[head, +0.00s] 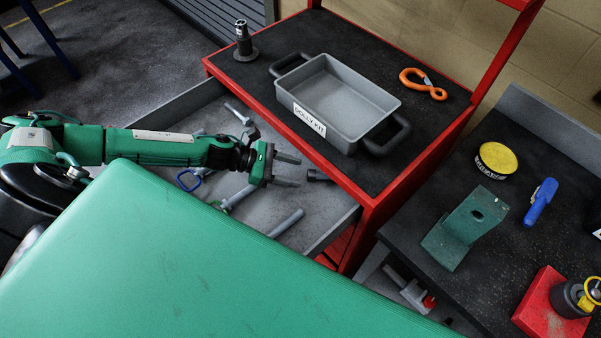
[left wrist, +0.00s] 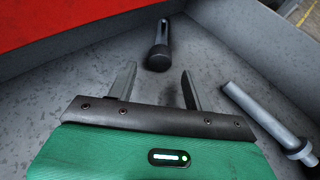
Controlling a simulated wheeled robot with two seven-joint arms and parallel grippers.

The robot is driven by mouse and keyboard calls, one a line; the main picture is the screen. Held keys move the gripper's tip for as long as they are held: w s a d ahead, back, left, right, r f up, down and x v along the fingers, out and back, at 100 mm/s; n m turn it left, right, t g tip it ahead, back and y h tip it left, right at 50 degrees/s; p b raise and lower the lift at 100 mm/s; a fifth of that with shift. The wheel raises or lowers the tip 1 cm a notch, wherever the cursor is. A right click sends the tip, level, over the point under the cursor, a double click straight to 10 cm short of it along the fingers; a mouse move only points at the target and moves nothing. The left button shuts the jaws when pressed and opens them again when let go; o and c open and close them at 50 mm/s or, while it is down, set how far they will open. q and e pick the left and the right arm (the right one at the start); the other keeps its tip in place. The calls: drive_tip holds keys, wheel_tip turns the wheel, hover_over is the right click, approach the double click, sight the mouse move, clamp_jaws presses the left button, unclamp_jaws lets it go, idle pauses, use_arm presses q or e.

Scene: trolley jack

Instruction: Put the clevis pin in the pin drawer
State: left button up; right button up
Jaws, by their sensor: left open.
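The pin drawer (head: 272,207) is pulled out, a grey tray under the red trolley's top, with several pins lying in it. My left gripper (head: 292,171) is over the drawer, open and empty. A dark pin-like piece with a round black head (head: 316,175) lies on the drawer floor just beyond its fingertips; I cannot tell whether this is the clevis pin. In the left wrist view this piece (left wrist: 158,56) is ahead of the open fingers (left wrist: 158,72), apart from them. A grey pin with a collar (left wrist: 262,112) lies to their right. My right gripper is not in view.
The trolley top (head: 430,125) holds a grey handled tray (head: 335,95), an orange hook (head: 423,84) and a dark post-like tool (head: 243,43). The drawer also holds a blue-looped pin (head: 190,180). A dark bench (head: 480,245) at right carries a green bracket (head: 465,226).

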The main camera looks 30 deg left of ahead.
use_arm(q)
drive_tip(key=b+v, duration=0.2)
drive_tip(key=v, duration=0.5)
drive_tip(key=shift+s+a+f, duration=0.1)
drive_tip(key=shift+f, duration=0.1)
drive_tip(key=shift+s+a+r, duration=0.25)
drive_tip(key=shift+a+r, duration=0.15)
drive_tip(key=shift+a, duration=0.15)
drive_tip(key=shift+r, duration=0.1)
